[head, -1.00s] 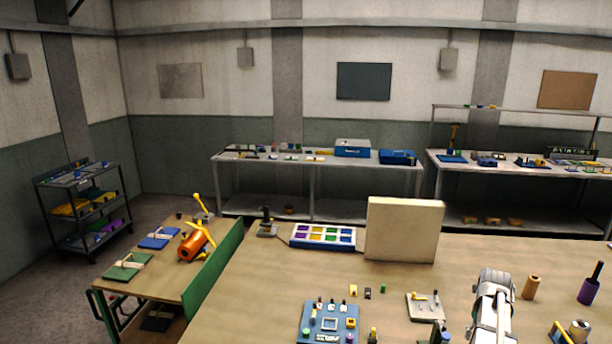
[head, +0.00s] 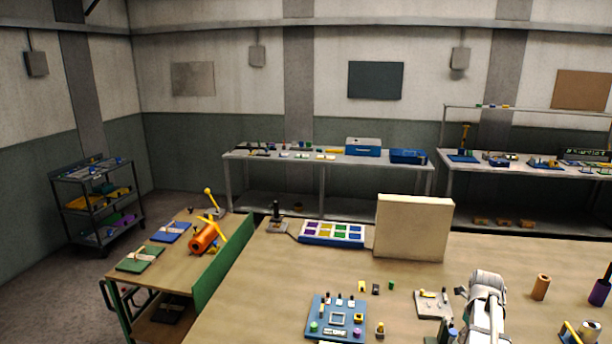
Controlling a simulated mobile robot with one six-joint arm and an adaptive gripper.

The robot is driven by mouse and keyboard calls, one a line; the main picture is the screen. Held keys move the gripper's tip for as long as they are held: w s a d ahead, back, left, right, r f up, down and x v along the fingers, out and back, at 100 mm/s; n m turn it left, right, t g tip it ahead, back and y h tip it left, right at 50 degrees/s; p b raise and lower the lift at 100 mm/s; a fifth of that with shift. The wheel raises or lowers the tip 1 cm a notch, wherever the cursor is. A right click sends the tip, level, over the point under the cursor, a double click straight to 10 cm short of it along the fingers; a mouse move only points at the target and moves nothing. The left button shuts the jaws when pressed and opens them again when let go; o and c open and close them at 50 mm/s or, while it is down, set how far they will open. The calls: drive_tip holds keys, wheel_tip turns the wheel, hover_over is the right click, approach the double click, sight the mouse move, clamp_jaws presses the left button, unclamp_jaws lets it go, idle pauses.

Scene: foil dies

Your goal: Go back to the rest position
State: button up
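My arm (head: 484,310) shows as a white and grey link at the lower right of the head view, over the near workbench (head: 270,290). A small dark part pokes out at its left side; I cannot tell what it belongs to. My gripper's fingers do not show, so whether it is open or holds anything cannot be seen. A blue tray (head: 318,327) with small coloured pieces lies on the bench left of my arm. A pale plate (head: 428,310) with small parts lies just left of the arm.
A cream upright panel (head: 413,228) stands at the bench's back, beside a tray of coloured compartments (head: 331,240). A brown cylinder (head: 540,287) and a purple one (head: 599,292) stand right of my arm. A green divider (head: 222,263) edges the left side table.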

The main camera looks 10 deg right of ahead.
drive_tip(key=a+f+m+b, duration=0.3)
drive_tip(key=a+m, duration=0.9)
drive_tip(key=a, duration=0.1)
drive_tip(key=a+f+m+b, duration=0.3)
drive_tip(key=a+m, duration=0.9)
drive_tip(key=a, duration=0.1)
drive_tip(key=a+f+m+b, duration=0.2)
drive_tip(key=a+f+m, duration=0.1)
drive_tip(key=a+m, duration=0.9)
drive_tip(key=shift+s+a+b, duration=0.4)
drive_tip(key=shift+s+a, duration=0.05)
drive_tip(key=shift+a, duration=0.25)
